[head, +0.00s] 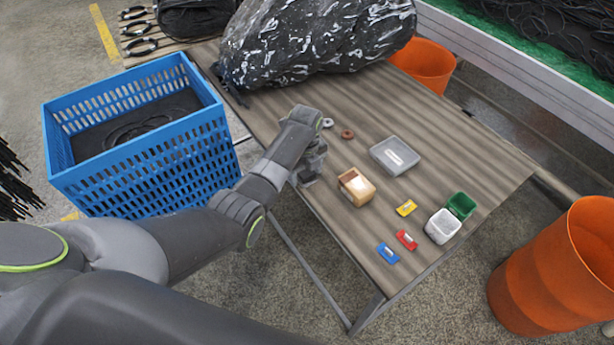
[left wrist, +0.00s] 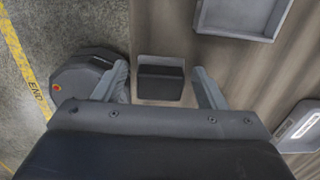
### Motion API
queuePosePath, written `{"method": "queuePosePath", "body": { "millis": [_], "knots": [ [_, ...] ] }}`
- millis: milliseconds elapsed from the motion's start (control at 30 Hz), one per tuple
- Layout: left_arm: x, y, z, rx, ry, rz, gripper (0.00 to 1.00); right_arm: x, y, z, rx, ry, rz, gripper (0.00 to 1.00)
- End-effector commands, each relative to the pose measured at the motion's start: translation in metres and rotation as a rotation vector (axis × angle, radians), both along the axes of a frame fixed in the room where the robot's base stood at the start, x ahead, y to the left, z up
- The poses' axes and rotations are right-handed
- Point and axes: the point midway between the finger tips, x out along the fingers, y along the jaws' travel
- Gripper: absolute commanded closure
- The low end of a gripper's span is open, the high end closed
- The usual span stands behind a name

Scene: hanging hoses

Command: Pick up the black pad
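My left gripper (head: 312,172) hangs over the left edge side of the table, left of a small tan box (head: 356,187). In the left wrist view my left gripper (left wrist: 164,88) has its two fingers apart. I cannot make out the pad in the head view. My right gripper is not in view.
A black bag (head: 310,40) covers the back. A blue crate (head: 150,150) stands left, an orange bin (head: 560,265) right.

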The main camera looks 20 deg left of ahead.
Motion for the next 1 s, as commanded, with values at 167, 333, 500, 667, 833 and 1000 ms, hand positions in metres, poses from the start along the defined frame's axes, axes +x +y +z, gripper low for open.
{"method": "queuePosePath", "body": {
  "millis": [167, 333, 500, 667, 833, 1000],
  "knots": [
    [0.000, 0.000, 0.000, 0.000, 0.000, 0.000, 0.59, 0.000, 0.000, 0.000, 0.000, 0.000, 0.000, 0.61],
    [0.000, 0.000, 0.001, 0.000, 0.000, 0.000, 0.78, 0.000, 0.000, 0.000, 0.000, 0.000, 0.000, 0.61],
    [0.000, 0.000, 0.001, 0.000, 0.000, 0.000, 0.78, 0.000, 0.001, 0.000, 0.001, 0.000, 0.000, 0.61],
    [0.001, 0.000, 0.013, 0.000, -0.004, 0.000, 0.78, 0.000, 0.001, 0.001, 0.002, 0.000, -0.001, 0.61],
    [0.002, 0.000, 0.043, -0.001, -0.006, 0.000, 0.78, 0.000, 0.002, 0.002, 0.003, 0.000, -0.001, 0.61],
    [0.001, 0.000, 0.076, 0.000, -0.005, 0.000, 0.78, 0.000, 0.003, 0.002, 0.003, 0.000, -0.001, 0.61]
  ]
}}
